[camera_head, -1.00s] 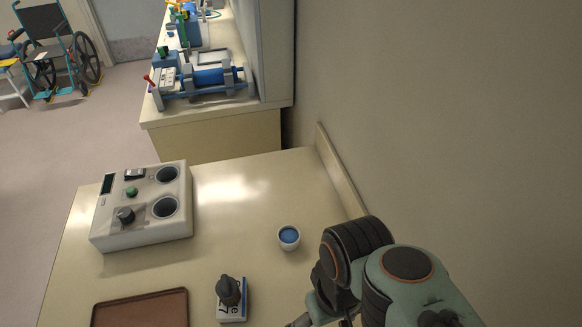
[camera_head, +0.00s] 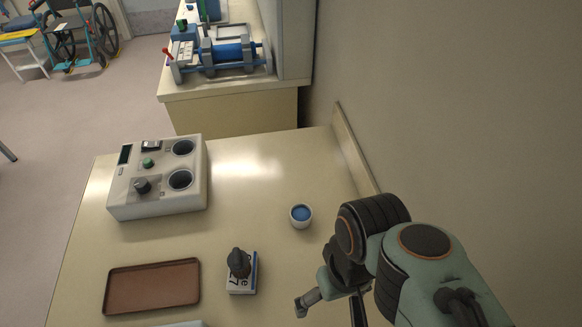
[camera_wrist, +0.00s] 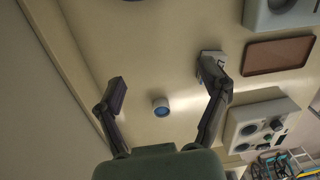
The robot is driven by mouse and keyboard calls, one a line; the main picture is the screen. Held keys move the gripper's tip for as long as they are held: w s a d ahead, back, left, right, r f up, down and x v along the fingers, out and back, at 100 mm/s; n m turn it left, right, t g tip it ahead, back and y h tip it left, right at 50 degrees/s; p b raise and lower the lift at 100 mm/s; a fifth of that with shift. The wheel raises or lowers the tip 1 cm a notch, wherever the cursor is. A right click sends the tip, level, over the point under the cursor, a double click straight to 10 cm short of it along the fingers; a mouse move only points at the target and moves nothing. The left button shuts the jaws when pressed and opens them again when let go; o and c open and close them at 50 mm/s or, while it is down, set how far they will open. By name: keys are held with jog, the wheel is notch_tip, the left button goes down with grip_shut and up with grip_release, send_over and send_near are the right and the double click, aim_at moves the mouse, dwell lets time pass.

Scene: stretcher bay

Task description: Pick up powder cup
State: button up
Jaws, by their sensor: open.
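The powder cup (camera_head: 301,215) is a small white cup with blue contents. It stands upright on the cream table (camera_head: 255,185), right of the middle. In the wrist view the cup (camera_wrist: 161,107) shows between and beyond my two spread fingers. My gripper (camera_wrist: 164,82) is open and empty, and nothing touches the cup. In the head view my arm is at the lower right, and part of the gripper is hidden behind it or cut off by the frame edge.
A white device (camera_head: 158,178) with two round wells stands at the left of the table. A brown tray (camera_head: 152,286) lies at the front left. A dark object (camera_head: 239,263) sits on a white labelled block (camera_head: 243,286). A wall rises on the right. The table around the cup is clear.

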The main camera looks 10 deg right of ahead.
dwell(0.4)
jog(key=shift+o, duration=1.2)
